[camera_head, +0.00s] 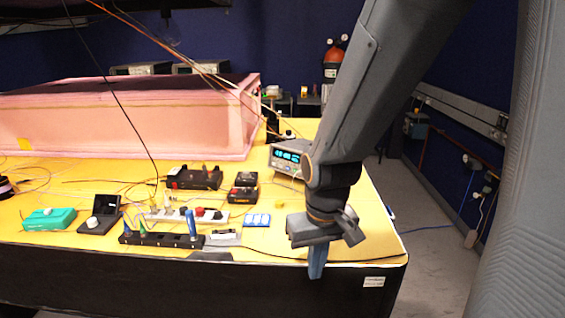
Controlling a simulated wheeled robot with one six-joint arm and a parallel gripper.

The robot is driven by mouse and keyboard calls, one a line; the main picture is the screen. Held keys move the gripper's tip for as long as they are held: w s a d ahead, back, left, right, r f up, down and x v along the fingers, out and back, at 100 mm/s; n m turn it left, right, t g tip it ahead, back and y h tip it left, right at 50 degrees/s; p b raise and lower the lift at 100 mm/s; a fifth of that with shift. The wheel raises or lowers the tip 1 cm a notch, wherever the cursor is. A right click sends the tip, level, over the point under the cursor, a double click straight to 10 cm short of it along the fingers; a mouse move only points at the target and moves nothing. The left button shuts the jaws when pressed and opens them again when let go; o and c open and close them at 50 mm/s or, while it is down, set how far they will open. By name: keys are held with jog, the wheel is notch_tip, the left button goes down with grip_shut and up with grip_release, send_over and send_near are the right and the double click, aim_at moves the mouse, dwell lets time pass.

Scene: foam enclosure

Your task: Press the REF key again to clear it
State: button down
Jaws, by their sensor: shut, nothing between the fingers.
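A grey bench meter (286,158) with a lit cyan display stands on the yellow table, just left of my arm. Its keys are too small to read, so I cannot make out the REF key, and my arm covers part of its right side. My gripper (317,267) points down at the table's front right, shut and empty. It is nearer the camera than the meter and well below it in the picture, apart from it.
A black power strip (162,239), a blue-and-white block (257,220) and black boxes (194,178) stand to the left. A pink foam enclosure (125,125) fills the back left. Thin cables cross above the table.

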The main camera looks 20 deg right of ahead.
jog(key=shift+w, duration=0.35)
